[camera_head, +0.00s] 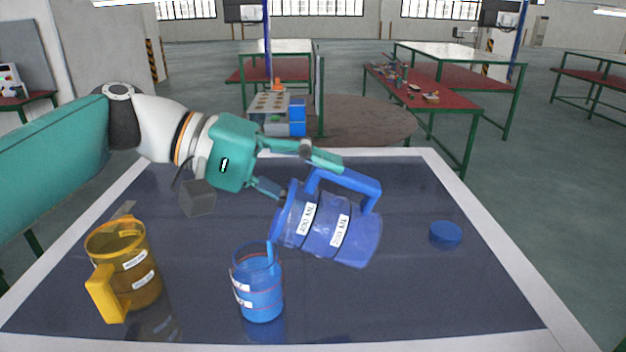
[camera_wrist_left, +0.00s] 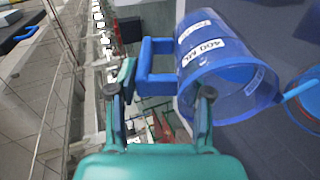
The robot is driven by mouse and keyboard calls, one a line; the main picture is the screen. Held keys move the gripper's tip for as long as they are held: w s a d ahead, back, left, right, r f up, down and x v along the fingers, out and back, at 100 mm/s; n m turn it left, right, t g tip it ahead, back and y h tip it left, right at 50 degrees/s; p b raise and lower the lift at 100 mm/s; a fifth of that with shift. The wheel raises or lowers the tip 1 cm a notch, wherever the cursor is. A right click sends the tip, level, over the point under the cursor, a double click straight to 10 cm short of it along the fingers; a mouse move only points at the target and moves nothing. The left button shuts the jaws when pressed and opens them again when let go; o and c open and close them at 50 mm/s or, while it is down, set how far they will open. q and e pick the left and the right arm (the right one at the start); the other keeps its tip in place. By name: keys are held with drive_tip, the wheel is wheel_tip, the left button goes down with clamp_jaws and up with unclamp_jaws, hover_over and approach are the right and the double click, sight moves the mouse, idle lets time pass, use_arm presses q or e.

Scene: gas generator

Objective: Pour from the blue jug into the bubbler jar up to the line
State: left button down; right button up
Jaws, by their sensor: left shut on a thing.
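The blue jug (camera_head: 352,236), with white labels, is tilted above the table, its mouth down to the left. My left gripper (camera_head: 312,176) is shut on its handle; the wrist view shows the jug (camera_wrist_left: 232,80) beyond my fingers (camera_wrist_left: 160,95). A thin blue stream falls from its lip into the bubbler jar (camera_head: 262,298). The jar stands upright, clear with white labels and thin reddish lines, with blue liquid inside. I cannot tell exactly how the liquid level sits against the line. Part of the jar (camera_wrist_left: 308,104) shows at the wrist view's right edge. My right gripper is not in view.
A yellow jug (camera_head: 138,275) stands at the table's left front. A blue cap (camera_head: 445,234) lies on the right. The dark tabletop (camera_head: 440,300) is clear at the right front. Other benches stand farther back.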

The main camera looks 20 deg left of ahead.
use_arm(q)
drive_tip(key=shift+f+b, duration=0.15)
drive_tip(key=shift+b, duration=0.55)
drive_tip(key=shift+d, duration=0.1)
drive_tip(key=shift+w+d+y+p, duration=0.1)
drive_tip(key=shift+d+y+p, duration=0.25)
drive_tip(key=shift+p, duration=0.4)
drive_tip(key=shift+a, duration=0.15)
idle(0.3)
